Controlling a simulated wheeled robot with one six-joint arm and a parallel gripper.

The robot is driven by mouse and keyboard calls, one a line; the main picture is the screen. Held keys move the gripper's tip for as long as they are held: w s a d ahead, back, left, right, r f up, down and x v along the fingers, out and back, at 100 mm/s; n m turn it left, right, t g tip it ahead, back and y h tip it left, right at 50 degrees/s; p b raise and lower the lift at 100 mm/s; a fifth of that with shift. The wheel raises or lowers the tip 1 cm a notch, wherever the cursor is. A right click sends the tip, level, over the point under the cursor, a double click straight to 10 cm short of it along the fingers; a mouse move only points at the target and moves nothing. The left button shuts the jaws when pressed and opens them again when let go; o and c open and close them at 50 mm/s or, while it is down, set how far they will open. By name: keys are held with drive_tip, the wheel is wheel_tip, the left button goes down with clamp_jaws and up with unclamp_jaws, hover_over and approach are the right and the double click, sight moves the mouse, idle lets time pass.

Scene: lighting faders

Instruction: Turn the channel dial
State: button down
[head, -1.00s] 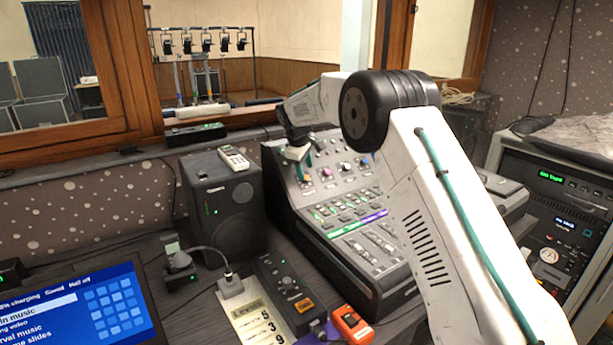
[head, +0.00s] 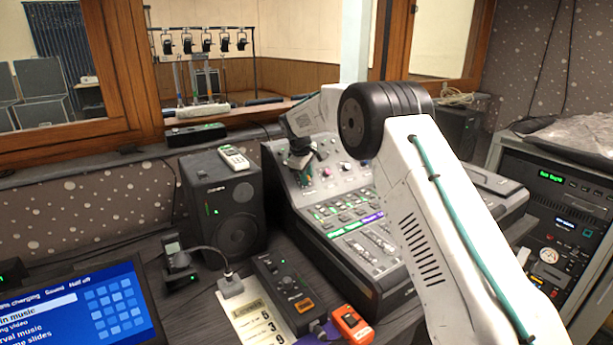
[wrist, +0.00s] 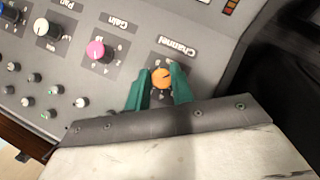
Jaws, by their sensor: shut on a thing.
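The channel dial is an orange knob (wrist: 162,78) under the printed word "Channel" on the grey mixing desk, seen in the wrist view. My gripper (wrist: 160,88) has its two green fingers on either side of the orange knob, shut on it. In the head view my gripper (head: 300,160) is at the upper left of the mixing desk (head: 345,200), where the dial itself is hidden by the fingers and wrist.
A pink Gain knob (wrist: 97,51) and a white Pan knob (wrist: 45,29) sit beside the dial, with small knobs nearby. A black speaker (head: 222,205) stands left of the desk. A black control box (head: 285,290) and an orange device (head: 352,325) lie in front.

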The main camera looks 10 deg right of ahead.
drive_tip(key=m+g+y, duration=0.1)
drive_tip(key=m+y, duration=0.1)
drive_tip(key=m, duration=0.1)
drive_tip(key=shift+d, duration=0.15)
drive_tip(key=shift+m+g+y, duration=0.5)
drive_tip(key=shift+m+y, duration=0.5)
drive_tip(key=shift+m, duration=0.5)
drive_tip(key=c, duration=1.2)
unclamp_jaws()
drive_tip(key=shift+r, duration=0.1)
wheel_tip(320, 180, up, 8)
drive_tip(key=d, duration=0.1)
drive_tip(key=shift+s+f, duration=0.25)
